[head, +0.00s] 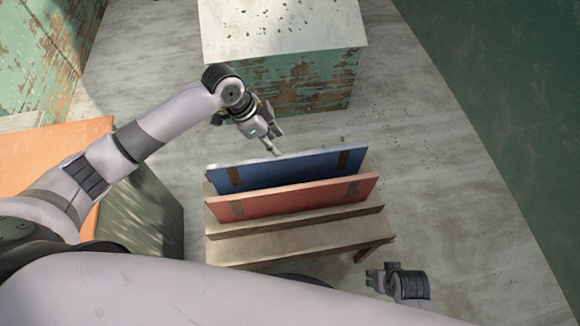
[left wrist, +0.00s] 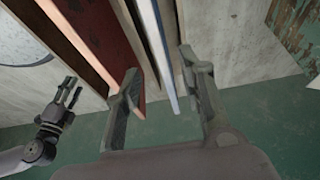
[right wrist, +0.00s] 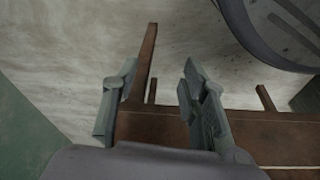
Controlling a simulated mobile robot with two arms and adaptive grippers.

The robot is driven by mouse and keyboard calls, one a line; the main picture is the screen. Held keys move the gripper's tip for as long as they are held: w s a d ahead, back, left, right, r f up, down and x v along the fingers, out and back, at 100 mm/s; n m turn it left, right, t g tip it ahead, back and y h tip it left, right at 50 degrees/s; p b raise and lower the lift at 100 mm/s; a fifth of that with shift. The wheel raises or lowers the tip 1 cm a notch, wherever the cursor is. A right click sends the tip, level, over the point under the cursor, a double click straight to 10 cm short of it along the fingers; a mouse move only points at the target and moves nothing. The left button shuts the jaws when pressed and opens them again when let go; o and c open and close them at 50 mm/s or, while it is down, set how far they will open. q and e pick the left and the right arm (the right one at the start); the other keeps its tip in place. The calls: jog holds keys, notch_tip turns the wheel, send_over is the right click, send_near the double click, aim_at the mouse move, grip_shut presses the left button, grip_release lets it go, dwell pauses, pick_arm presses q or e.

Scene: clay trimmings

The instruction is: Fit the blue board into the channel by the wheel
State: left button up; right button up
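The blue board (head: 285,170) stands on edge in a wooden rack (head: 225,250), behind a red board (head: 300,199). Both boards have brown strips near their ends. My left gripper (head: 270,148) is at the blue board's top edge, left of its middle. In the left wrist view its fingers (left wrist: 158,85) are apart, with the blue board's pale edge (left wrist: 167,80) between them and gaps showing. My right gripper (head: 375,281) is open and empty near the rack's right front leg. In the right wrist view its fingers (right wrist: 155,95) are apart. I cannot make out the wheel or the channel.
A block with peeling green paint and a pale, crumb-strewn top (head: 285,25) stands behind the rack. An orange-topped block (head: 50,150) stands at the left. The floor (head: 450,180) right of the rack is clear up to a green wall (head: 530,90).

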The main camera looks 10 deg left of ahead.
aim_at(286, 156)
pick_arm(q)
jog(key=b+x, duration=0.1)
jog(key=x, duration=0.6)
jog(key=shift+d+f+b, duration=0.15)
jog(key=shift+f+b, duration=0.2)
jog(key=shift+w+d+f, duration=0.1)
jog(key=shift+d+f, duration=0.15)
jog(key=shift+f, duration=0.35)
jog(key=b+x, duration=0.2)
jog(key=x, duration=0.2)
jog(key=shift+d+f, duration=0.15)
jog(key=shift+d, duration=0.15)
pick_arm(e)
jog(key=w+v, duration=0.3)
jog(key=v, duration=1)
jog(key=shift+r+t, duration=0.4)
jog(key=shift+r, duration=0.3)
pick_arm(q)
jog(key=shift+c, duration=0.4)
pick_arm(e)
jog(key=shift+s, duration=0.1)
pick_arm(q)
grip_shut()
